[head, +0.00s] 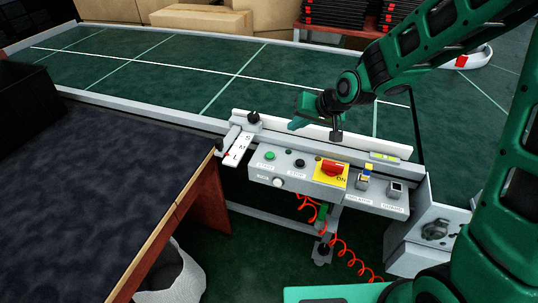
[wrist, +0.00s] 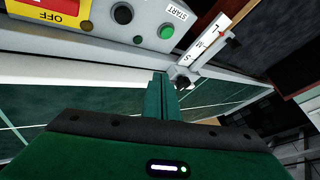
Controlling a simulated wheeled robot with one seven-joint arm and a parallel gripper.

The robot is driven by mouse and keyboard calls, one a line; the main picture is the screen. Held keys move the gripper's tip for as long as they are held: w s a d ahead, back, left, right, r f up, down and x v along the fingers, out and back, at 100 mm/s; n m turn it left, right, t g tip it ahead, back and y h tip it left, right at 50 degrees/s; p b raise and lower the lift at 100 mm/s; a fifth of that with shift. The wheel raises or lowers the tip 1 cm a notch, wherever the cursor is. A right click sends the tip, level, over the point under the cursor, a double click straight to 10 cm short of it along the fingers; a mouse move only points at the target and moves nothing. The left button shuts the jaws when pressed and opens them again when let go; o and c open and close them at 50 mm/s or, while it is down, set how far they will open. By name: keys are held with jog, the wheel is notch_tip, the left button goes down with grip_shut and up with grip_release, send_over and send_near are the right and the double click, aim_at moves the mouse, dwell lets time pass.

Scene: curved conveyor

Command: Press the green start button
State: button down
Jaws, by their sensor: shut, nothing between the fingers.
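The green start button (head: 270,156) sits at the left end of the grey control panel (head: 318,183), above a START label. It also shows in the wrist view (wrist: 166,31), near the top. The black stop button (head: 299,163) is to its right in the head view. My gripper (head: 294,124) is shut and empty, above and behind the panel, apart from the button. In the wrist view the closed green fingers (wrist: 157,94) lie below the button in the picture.
An S-M-L slider (head: 237,148) is left of the panel. The green conveyor (head: 180,65) lies behind, a dark table (head: 90,180) at left. A red coiled cable (head: 345,250) hangs below.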

jog(key=y, duration=0.2)
send_over(273, 156)
jog(key=shift+f, duration=0.45)
jog(key=shift+f, duration=4.4)
jog(key=shift+f, duration=0.15)
jog(key=shift+f, duration=0.25)
jog(key=shift+f, duration=0.4)
jog(key=shift+r, duration=0.85)
